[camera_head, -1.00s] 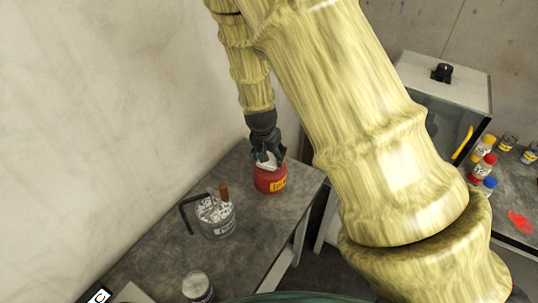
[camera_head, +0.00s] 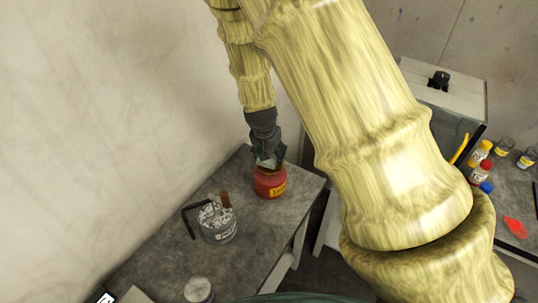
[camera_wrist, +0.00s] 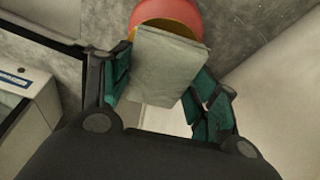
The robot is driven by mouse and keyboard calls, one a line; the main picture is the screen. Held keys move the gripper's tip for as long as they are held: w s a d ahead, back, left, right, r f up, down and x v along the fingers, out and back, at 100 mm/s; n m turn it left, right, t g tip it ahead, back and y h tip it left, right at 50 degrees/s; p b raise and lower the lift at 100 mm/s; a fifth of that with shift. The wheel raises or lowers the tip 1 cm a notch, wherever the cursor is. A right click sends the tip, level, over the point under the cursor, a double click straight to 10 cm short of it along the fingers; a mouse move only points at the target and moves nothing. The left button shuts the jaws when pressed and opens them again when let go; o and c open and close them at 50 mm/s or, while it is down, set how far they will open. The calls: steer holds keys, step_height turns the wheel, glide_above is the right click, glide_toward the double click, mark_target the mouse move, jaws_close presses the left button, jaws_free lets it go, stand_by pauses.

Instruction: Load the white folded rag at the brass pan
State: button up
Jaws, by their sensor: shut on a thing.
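The white folded rag (camera_wrist: 165,65) looks pale grey in the wrist view, a flat folded pad between the teal fingers of my gripper (camera_wrist: 165,92). My gripper (camera_head: 267,158) is shut on it, just above the red can (camera_head: 270,184) with a yellow label. The brass pan (camera_head: 268,169) shows as a tan rim on top of that can. In the wrist view the red can (camera_wrist: 170,12) lies beyond the rag, which covers part of it. I cannot tell whether the rag touches the pan.
A glass jar (camera_head: 219,225) with white contents stands on the grey bench (camera_head: 170,246), beside a black bent bar (camera_head: 188,218). A lidded jar (camera_head: 198,290) is nearer. The wall (camera_head: 110,120) is close on the left. Several paint bottles (camera_head: 481,165) stand far right.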

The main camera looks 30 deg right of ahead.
mark_target(271, 152)
steer(key=shift+r+p, duration=0.9)
steer(key=shift+r, duration=0.7)
